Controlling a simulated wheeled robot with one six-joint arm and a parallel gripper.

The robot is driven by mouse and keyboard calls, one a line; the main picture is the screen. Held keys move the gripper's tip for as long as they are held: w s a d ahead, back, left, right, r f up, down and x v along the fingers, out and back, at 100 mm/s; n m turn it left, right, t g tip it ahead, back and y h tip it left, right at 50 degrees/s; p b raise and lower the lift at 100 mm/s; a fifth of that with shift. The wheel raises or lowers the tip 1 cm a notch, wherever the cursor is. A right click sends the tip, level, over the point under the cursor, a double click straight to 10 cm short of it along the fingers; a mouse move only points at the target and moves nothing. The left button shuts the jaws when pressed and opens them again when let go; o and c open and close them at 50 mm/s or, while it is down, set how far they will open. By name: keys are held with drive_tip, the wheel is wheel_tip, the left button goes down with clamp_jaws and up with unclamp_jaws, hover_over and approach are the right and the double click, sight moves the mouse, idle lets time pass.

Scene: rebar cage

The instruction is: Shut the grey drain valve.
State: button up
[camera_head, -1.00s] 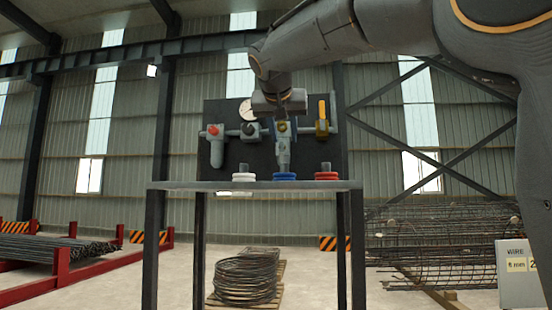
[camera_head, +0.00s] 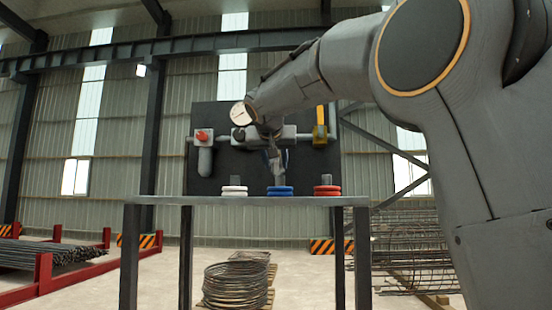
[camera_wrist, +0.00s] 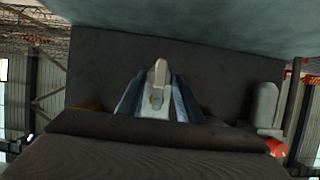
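A dark panel (camera_head: 215,172) behind the table carries a horizontal pipe with several fittings. My gripper (camera_head: 277,160) is in front of the panel's right-centre part, fingers pointing down and slightly apart in the head view. In the wrist view, which looks upside down, the two blue-grey fingers (camera_wrist: 158,98) flank a light grey, round-tipped piece (camera_wrist: 158,75). It may be the grey drain valve, but I cannot tell for sure. A gap shows between the fingers; whether they touch the piece is unclear. In the head view my wrist hides that fitting.
A red knob (camera_head: 202,135) and a yellow handle (camera_head: 320,125) are on the panel, with a gauge (camera_head: 240,114) close to my wrist. The table (camera_head: 160,200) holds white (camera_head: 234,190), blue (camera_head: 279,191) and red (camera_head: 327,190) ring stacks on pegs below my gripper.

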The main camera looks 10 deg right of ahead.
drive_tip(key=shift+w+f, duration=0.1)
drive_tip(key=shift+w, duration=0.05)
drive_tip(key=shift+c, duration=0.2)
clamp_jaws()
